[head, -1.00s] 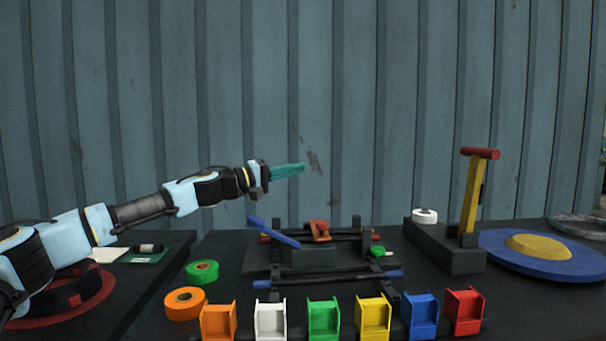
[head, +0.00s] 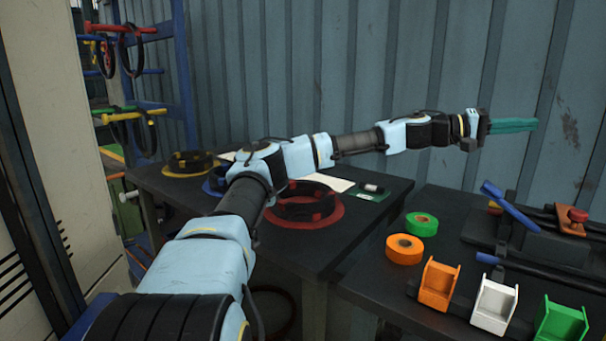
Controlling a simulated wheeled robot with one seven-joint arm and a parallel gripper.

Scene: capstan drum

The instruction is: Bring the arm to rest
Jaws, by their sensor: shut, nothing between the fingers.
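My arm reaches from the bottom left of the head view up and to the right, nearly straight. My gripper (head: 514,125), with green fingers, is shut and empty. It is held in the air in front of the corrugated wall, above the back of the right-hand table, clear of everything on it.
The right-hand table carries an orange tape roll (head: 405,249), a green tape roll (head: 421,224), an orange bin (head: 438,284), a white bin (head: 494,306) and a blue lever (head: 510,205). The left table (head: 330,235) holds coils on coloured discs. A blue rack (head: 180,75) stands behind it.

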